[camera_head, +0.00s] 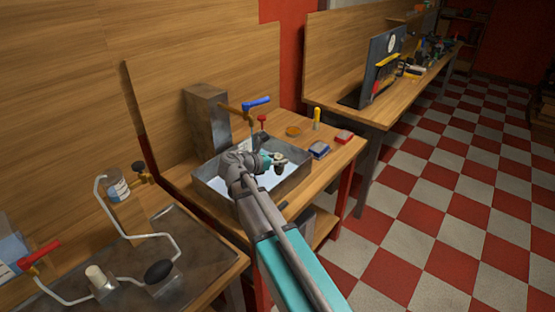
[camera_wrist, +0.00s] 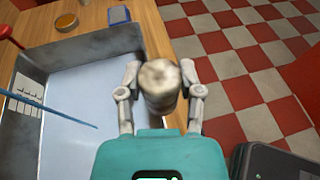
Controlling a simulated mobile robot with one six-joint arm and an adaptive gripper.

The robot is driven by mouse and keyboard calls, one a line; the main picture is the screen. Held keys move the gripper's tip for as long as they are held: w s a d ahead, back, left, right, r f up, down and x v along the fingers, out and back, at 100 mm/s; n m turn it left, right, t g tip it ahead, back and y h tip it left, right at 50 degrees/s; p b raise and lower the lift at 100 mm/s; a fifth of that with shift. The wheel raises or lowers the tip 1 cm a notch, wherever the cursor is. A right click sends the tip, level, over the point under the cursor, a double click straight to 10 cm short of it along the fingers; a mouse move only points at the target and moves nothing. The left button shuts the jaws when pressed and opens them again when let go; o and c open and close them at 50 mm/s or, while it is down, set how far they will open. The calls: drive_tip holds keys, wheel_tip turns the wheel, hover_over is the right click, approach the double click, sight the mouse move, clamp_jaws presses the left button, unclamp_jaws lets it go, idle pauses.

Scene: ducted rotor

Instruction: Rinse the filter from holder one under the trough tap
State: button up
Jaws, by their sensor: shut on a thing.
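My gripper (camera_head: 272,160) reaches over the metal trough (camera_head: 212,190). In the wrist view my gripper (camera_wrist: 160,80) is shut on a grey-beige, stained cylindrical filter (camera_wrist: 158,88), a finger on each side. The filter is near the trough's right wall in that view. The tap (camera_head: 236,113) has a brass body and a blue lever (camera_head: 257,103). A thin blue streak, seemingly water, shows below it and at the left of the wrist view (camera_wrist: 60,112), apart from the filter. I cannot tell which place is holder one.
A red-handled thing (camera_head: 262,121), a round brown dish (camera_head: 293,131), a yellow-handled tool (camera_head: 316,117), a blue box (camera_head: 319,149) and a red box (camera_head: 343,136) are beyond the trough. Bent pipes (camera_head: 155,236) and a pale cylinder (camera_head: 98,277) occupy the left bench. The checkered floor is clear.

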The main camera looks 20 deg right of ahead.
drive_tip(key=shift+w+a, duration=0.1)
idle(0.3)
drive_tip(key=w+a+f+b, duration=0.1)
drive_tip(key=w+a, duration=0.1)
drive_tip(key=w, duration=0.4)
drive_tip(key=w+a+f+b, duration=0.1)
drive_tip(key=w+a, duration=0.2)
drive_tip(key=w, duration=0.3)
drive_tip(key=shift+w+a+f+b, duration=0.2)
drive_tip(key=shift+w+f+b, duration=0.05)
drive_tip(key=shift+f+b, duration=0.15)
idle(0.7)
idle(0.4)
drive_tip(key=shift+w+d, duration=0.25)
drive_tip(key=shift+d, duration=0.3)
idle(0.6)
drive_tip(key=shift+s+a, duration=0.1)
drive_tip(key=shift+a, duration=0.15)
drive_tip(key=shift+s+a, duration=0.1)
drive_tip(key=shift+a, duration=0.15)
idle(0.3)
drive_tip(key=shift+s, duration=0.1)
idle(0.4)
drive_tip(key=s+d, duration=0.3)
drive_tip(key=s, duration=0.4)
drive_tip(key=shift+s, duration=0.15)
idle(0.8)
